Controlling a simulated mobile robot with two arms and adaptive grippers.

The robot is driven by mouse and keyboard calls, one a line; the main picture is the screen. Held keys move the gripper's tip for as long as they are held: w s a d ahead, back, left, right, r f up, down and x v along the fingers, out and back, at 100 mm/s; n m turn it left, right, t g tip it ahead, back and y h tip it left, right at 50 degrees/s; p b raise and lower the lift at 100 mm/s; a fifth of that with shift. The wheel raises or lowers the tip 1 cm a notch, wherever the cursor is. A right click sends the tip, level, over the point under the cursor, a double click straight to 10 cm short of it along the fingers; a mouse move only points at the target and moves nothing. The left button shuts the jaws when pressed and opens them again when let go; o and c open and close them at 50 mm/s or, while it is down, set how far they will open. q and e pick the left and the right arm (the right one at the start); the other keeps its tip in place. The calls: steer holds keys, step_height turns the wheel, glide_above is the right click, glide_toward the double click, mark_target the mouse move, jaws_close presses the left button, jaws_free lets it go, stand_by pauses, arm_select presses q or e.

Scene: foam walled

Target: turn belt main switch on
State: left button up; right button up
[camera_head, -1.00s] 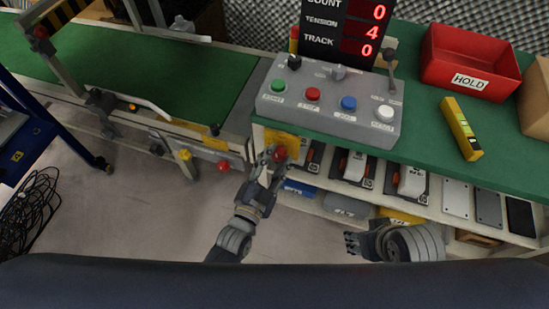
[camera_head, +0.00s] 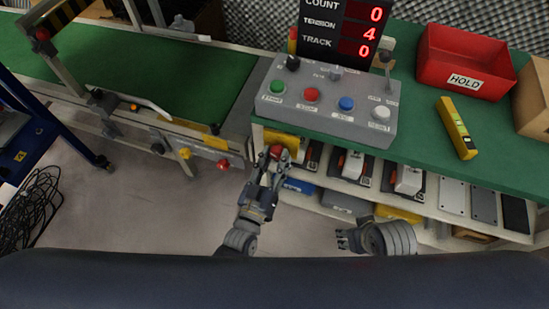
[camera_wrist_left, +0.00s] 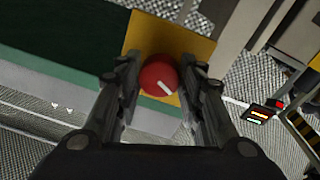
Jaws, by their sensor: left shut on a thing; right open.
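The belt main switch is a red round knob (camera_head: 276,152) with a white mark, on a yellow plate (camera_head: 284,139) under the bench edge. In the left wrist view the knob (camera_wrist_left: 159,76) sits between my two fingers, on the yellow plate (camera_wrist_left: 186,43), its white mark slanting down to the right. My left gripper (camera_head: 273,160) is shut on the knob; it also shows in the left wrist view (camera_wrist_left: 164,88). My right gripper (camera_head: 343,238) is open and empty, low in front of the shelf.
A grey control box (camera_head: 325,106) with several buttons stands on the green bench, below a red-digit display (camera_head: 342,28). A red HOLD bin (camera_head: 466,62) and a yellow level (camera_head: 457,128) lie to the right. The conveyor belt (camera_head: 150,80) is at left. Another red knob (camera_head: 223,164) sits on its frame.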

arm_select(q)
steer(key=n, duration=0.4)
steer(key=shift+d, duration=0.1)
steer(key=shift+n+y, duration=0.3)
steer(key=shift+n, duration=0.7)
steer(key=o, duration=1.1)
steer(key=shift+c, duration=0.2)
